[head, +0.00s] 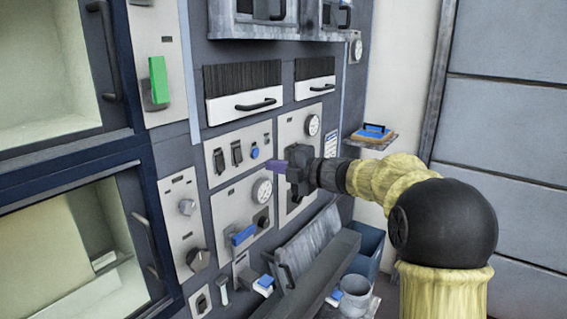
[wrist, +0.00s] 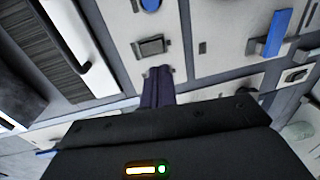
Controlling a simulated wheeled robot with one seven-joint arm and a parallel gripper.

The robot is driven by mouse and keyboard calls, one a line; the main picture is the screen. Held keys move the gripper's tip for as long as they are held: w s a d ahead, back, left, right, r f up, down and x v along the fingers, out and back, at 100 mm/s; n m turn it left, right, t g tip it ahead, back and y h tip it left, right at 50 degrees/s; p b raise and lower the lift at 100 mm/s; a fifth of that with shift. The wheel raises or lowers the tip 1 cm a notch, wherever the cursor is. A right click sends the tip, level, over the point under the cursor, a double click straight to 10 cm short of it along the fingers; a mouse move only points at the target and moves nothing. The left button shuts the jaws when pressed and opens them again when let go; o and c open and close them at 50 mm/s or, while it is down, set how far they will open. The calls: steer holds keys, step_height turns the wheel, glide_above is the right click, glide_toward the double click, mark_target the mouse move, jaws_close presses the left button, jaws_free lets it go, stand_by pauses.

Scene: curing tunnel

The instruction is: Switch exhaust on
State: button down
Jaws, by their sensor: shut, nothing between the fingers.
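My gripper (head: 276,166) is shut and empty, its purple fingertips pointing left in front of the wall of control panels. In the head view they lie just right of and below a small panel with two black rocker switches (head: 237,152) and a round blue button (head: 254,153). In the wrist view the shut fingertips (wrist: 158,74) point at a dark switch (wrist: 152,46), with the blue button (wrist: 151,4) beyond it. I cannot tell whether the tips touch the panel. No label is readable, so I cannot tell which control is the exhaust.
A blue lever (head: 242,235) and a gauge (head: 262,190) sit on the panel below. Drawers with black handles (head: 255,104) are above. A green lever (head: 158,80) is at upper left. A small shelf (head: 371,139) juts out behind my arm, and a sloped trough (head: 318,268) is below.

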mark_target(240, 161)
steer(key=p+x, duration=0.3)
steer(key=x, duration=0.5)
steer(key=shift+w+a+p, duration=0.2)
steer(key=shift+a+p, duration=0.1)
steer(key=shift+p, duration=0.05)
steer(key=shift+w+a, duration=0.15)
steer(key=shift+w, duration=0.05)
steer(key=shift+a+f, duration=0.1)
